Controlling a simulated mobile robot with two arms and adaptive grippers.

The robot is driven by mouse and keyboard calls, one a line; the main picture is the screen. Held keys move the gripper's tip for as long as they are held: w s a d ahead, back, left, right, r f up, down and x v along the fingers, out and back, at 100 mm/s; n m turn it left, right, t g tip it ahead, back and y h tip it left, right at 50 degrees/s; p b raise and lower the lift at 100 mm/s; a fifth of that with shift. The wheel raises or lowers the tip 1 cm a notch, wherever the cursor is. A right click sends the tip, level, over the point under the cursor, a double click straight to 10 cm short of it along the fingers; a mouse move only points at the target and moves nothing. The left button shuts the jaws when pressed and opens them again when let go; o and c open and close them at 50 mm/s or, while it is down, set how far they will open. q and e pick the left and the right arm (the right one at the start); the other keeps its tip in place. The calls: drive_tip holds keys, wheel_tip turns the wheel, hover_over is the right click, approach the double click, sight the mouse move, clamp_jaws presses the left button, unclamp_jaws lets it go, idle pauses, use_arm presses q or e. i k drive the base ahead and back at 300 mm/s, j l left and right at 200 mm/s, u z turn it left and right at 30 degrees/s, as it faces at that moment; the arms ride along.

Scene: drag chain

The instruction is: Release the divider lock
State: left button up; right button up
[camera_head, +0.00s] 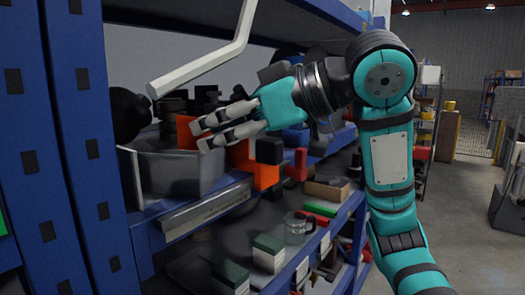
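My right gripper (199,137) reaches in from the right, its two fingers pointing left over the shelf. The fingertips are apart, and I see nothing clearly held between them. Orange blocks (265,174) lie just below and behind the fingers; whether they touch cannot be told. A pale bent bar (205,66) crosses above the gripper, its lower end at the left. I cannot make out the divider lock or the drag chain for certain. My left gripper is not in view.
A blue shelf rack fills the left, with a thick upright (95,150). A grey bin (176,168) stands left of the gripper. Open floor (455,220) lies at the right.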

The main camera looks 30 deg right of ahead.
sight(299, 172)
drive_tip(key=z, duration=1.25)
